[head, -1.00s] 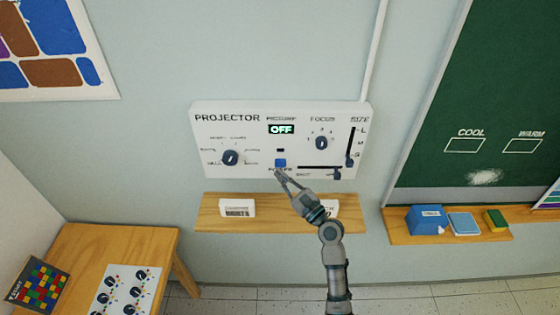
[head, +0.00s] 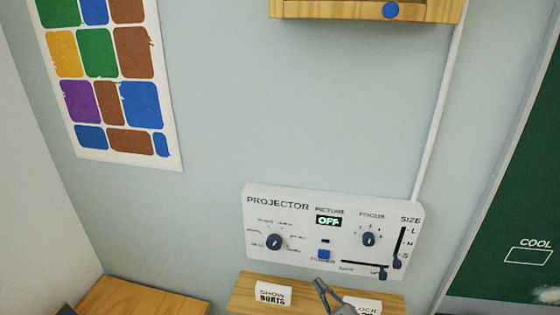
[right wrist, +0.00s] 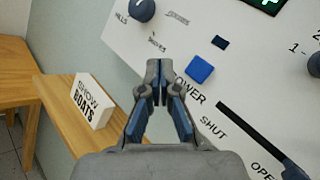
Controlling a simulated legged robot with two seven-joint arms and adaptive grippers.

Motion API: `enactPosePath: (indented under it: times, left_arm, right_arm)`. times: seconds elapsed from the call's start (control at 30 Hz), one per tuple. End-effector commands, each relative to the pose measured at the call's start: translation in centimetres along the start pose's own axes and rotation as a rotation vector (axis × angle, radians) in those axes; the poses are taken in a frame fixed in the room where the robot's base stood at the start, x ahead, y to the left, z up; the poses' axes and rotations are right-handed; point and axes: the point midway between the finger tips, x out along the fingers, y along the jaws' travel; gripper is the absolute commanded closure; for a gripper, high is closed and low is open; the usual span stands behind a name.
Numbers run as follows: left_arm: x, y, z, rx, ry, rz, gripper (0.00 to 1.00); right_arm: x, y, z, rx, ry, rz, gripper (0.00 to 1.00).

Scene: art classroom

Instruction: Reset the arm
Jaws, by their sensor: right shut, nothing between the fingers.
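My right gripper (head: 322,287) shows at the bottom of the head view, below the projector panel (head: 290,258). It also shows in the right wrist view (right wrist: 157,70), with its fingertips together and nothing between them. The white panel carries a blue power button (head: 324,254), which in the right wrist view (right wrist: 199,69) lies just right of the fingertips. The picture display (head: 328,221) reads OFF in green. My left gripper is not in view.
A wooden shelf (head: 240,294) below the panel holds a "SHOW BOATS" block (head: 273,293) and another white block (head: 364,304), partly behind my arm. A wooden box (head: 350,10) with a blue knob is above. A green board (head: 500,270) stands right.

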Motion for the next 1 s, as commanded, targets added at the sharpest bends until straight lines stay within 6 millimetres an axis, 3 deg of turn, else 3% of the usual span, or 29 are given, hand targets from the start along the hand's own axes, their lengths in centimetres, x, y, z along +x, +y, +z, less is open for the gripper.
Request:
enactPosePath:
  times: [0.17, 0.3, 0.4, 0.6, 0.83, 1.0]
  left_arm:
    - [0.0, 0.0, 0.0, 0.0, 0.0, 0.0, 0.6]
    - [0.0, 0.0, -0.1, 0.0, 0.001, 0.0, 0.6]
    - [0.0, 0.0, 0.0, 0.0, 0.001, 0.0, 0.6]
    - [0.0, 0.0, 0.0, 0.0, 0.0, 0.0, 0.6]
    - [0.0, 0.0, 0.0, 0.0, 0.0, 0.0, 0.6]
    - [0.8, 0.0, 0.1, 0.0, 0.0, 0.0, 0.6]
  right_arm:
    - [-5.2, 8.3, -4.8, -0.546, 0.173, 0.326, 1.0]
    - [-13.0, 14.6, -9.3, -1.066, 0.233, 0.744, 1.0]
    - [-18.1, 17.0, -11.2, -1.314, 0.209, 1.005, 1.0]
    - [-26.5, 19.1, -12.9, -1.613, 0.084, 1.428, 1.0]
    - [-34.8, 19.4, -13.0, -1.788, -0.141, 1.847, 1.0]
    - [-35.3, 22.5, -18.3, -1.774, -0.165, 1.881, 1.0]
